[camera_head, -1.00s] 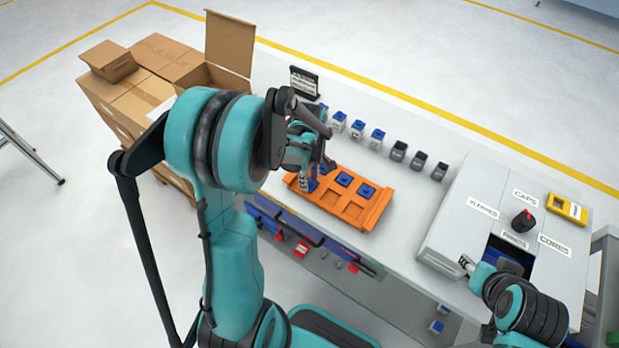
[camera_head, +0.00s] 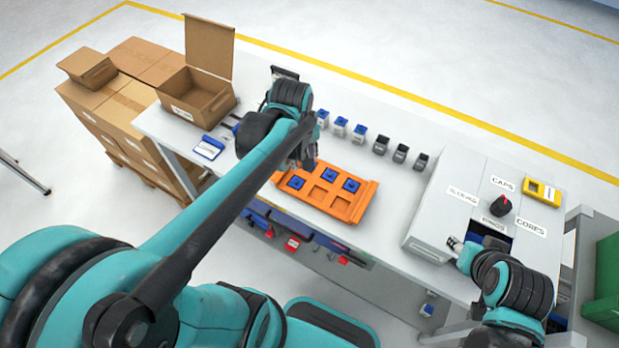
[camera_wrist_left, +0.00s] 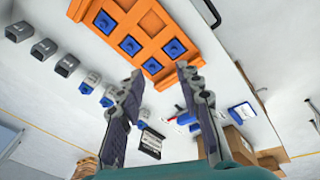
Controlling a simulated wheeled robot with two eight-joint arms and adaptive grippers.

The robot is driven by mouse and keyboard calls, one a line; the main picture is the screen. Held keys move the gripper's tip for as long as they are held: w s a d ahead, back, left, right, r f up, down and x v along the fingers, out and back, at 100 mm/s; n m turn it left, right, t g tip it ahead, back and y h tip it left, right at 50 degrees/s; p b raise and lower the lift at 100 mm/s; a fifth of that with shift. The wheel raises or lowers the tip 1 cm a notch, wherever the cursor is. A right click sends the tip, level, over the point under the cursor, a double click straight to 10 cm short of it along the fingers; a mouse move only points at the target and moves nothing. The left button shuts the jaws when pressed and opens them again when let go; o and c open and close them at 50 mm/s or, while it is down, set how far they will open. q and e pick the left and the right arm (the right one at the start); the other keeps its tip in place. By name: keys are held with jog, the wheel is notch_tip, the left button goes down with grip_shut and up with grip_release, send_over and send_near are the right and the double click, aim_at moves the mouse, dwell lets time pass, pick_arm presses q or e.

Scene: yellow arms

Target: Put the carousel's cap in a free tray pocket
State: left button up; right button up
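The orange tray (camera_head: 368,195) lies on the table with blue caps (camera_head: 329,174) in several pockets. Two front pockets (camera_head: 342,204) look empty; they also show in the left wrist view (camera_wrist_left: 152,22). My left gripper (camera_wrist_left: 160,88) is open, with nothing between its fingers, above the tray's back left side; in the head view its arm partly hides it (camera_head: 308,160). The carousel is the grey box (camera_head: 435,222) labelled CAPS and CORES, with a black, red-topped knob (camera_head: 501,206). My right gripper (camera_head: 457,243) is beside its dark front opening (camera_head: 497,241). I see no cap clearly there.
Blue-topped white blocks (camera_head: 340,125) and dark cups (camera_head: 400,153) line the back of the table. An open cardboard box (camera_head: 195,95) stands at the left. A yellow device (camera_head: 541,192) sits on the carousel's far side.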

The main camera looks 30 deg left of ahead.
pick_arm(q)
jog(key=s+d+r+m+t, duration=0.2)
jog(key=s+d+m+t, duration=0.2)
jog(key=m, duration=0.6)
jog(key=s+d, duration=0.2)
jog(key=s, duration=0.1)
jog(key=shift+s+m+t, duration=0.2)
jog(key=shift+m+t, duration=0.1)
jog(key=shift+m, duration=0.1)
jog(key=shift+f, duration=0.15)
